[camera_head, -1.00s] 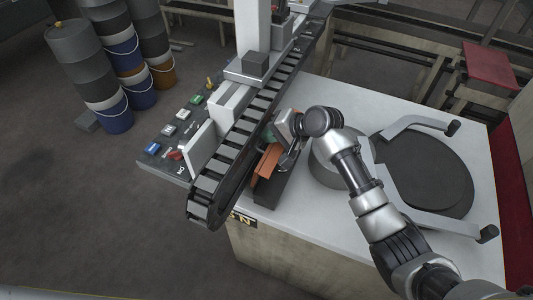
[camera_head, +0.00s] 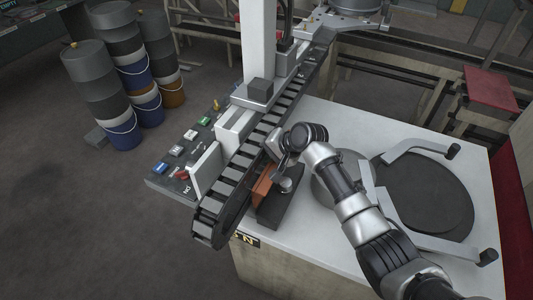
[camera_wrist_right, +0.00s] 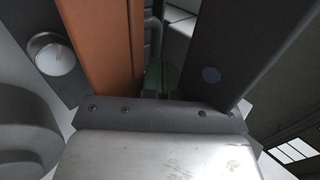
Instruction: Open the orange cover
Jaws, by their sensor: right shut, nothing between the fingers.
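The orange cover (camera_head: 262,188) is on a dark box (camera_head: 281,212) beside the conveyor on the white worktop. My right gripper (camera_head: 285,184) is above and partly in front of the cover and hides some of it. In the right wrist view the cover is a long orange strip (camera_wrist_right: 105,45) on the left, and a dark panel (camera_wrist_right: 222,55) with a blue dot runs on the right. A green part (camera_wrist_right: 160,78) shows in the gap between them, near my right gripper (camera_wrist_right: 158,96). The gripper is shut and empty. Whether it touches the cover I cannot tell. My left gripper is not in view.
The conveyor (camera_head: 223,190) runs close along the left of the box. Beyond it is a panel with coloured buttons (camera_head: 162,168). A large round dark plate with grey handles (camera_head: 430,190) takes up the right of the worktop. Barrels (camera_head: 110,95) stand at the far left.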

